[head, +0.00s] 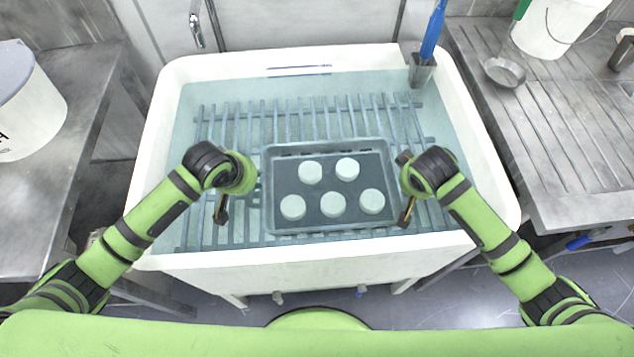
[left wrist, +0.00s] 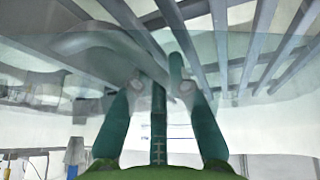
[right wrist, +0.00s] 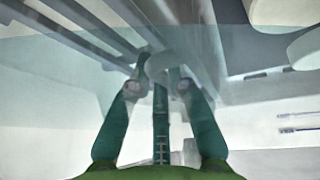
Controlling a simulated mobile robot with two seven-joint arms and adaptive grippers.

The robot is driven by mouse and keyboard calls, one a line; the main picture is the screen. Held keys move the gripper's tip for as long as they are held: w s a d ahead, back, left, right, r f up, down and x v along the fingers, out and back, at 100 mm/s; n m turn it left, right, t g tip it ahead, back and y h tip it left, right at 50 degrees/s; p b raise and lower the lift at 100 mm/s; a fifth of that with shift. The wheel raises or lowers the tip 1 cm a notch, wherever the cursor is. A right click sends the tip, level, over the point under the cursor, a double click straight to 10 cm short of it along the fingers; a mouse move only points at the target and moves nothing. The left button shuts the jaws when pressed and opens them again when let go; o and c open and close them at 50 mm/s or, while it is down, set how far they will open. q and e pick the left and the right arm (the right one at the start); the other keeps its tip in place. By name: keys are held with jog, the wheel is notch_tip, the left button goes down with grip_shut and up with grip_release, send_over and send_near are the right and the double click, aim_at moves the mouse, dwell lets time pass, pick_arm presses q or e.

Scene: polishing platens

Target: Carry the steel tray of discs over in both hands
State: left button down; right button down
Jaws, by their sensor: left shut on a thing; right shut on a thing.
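The steel tray (head: 300,187) is a grey, shallow rectangle in the head view, lying level over the slatted rack inside the water-filled white basin. Several pale round discs (head: 347,169) lie flat on its floor, spaced apart. My left gripper (head: 247,187) is at the tray's left end and my right gripper (head: 405,186) at its right end. Both are shut on the tray. In the left wrist view the green fingers (left wrist: 160,90) close together, and so do those in the right wrist view (right wrist: 160,85). My wrists hide the grips from above. I cannot tell whether the tray touches the rack.
The basin's white rim (head: 320,255) surrounds the tray, with the slatted rack (head: 215,120) below. A blue-handled tool (head: 430,40) stands at the back right corner. Steel counters flank both sides: a white bucket (head: 25,105) at left, a ladle (head: 503,71) and pail (head: 556,28) at right.

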pick_arm(q)
jog(key=shift+w+f, duration=0.1)
jog(key=shift+f, duration=0.2)
pick_arm(e)
jog(key=shift+f, duration=0.35)
pick_arm(q)
jog(key=c, duration=1.2)
grip_release()
pick_arm(e)
jog(key=c, duration=1.2)
grip_release()
jog(key=shift+s, duration=0.1)
pick_arm(q)
jog(key=shift+r, duration=0.1)
pick_arm(e)
jog(key=shift+r, duration=0.15)
